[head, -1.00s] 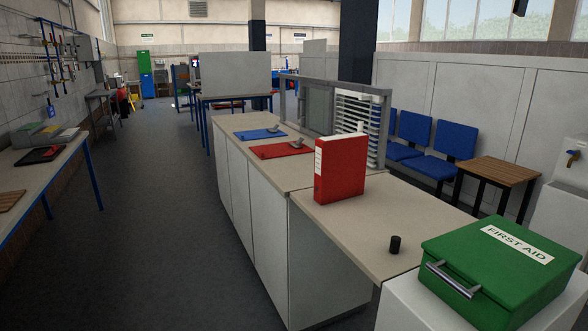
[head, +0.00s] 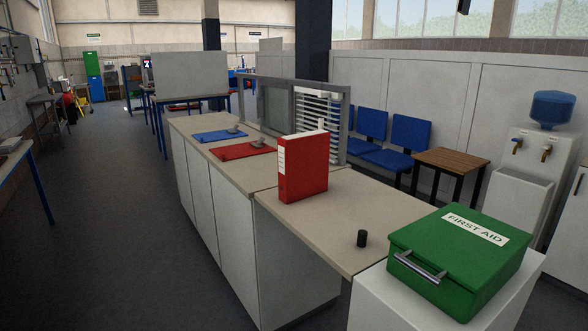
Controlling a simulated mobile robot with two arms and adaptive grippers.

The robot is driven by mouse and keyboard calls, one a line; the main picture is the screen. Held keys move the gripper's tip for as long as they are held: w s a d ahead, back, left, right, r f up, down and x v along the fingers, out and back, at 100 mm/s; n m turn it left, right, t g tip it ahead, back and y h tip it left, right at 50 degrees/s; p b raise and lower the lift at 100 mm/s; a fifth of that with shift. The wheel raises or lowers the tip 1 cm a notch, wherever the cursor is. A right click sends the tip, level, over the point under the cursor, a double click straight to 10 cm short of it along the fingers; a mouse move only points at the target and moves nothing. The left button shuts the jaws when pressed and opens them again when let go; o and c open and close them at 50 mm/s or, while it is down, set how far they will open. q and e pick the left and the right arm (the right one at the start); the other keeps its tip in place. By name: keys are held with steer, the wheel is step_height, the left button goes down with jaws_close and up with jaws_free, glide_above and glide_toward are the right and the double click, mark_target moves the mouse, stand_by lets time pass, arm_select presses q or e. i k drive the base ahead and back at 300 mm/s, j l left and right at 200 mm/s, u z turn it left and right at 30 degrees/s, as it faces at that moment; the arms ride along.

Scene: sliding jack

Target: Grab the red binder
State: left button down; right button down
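The red binder (head: 304,169) stands upright on the beige top of a long counter (head: 222,173), near the middle of the head view. Its white-labelled spine faces left. No gripper touches it. Neither of my grippers shows in the head view.
A small black cylinder (head: 362,238) stands on the counter's near end. A green first aid box (head: 462,255) sits on a white stand (head: 385,302) at right. A red mat (head: 242,151) and a blue mat (head: 219,135) lie farther along. Open floor (head: 95,230) lies left of the counter.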

mark_target(303, 159)
steer(key=i+j+u, duration=0.55)
steer(key=i, duration=0.15)
steer(key=i+j+u, duration=0.15)
steer(key=i+u, duration=0.15)
steer(key=i, duration=0.1)
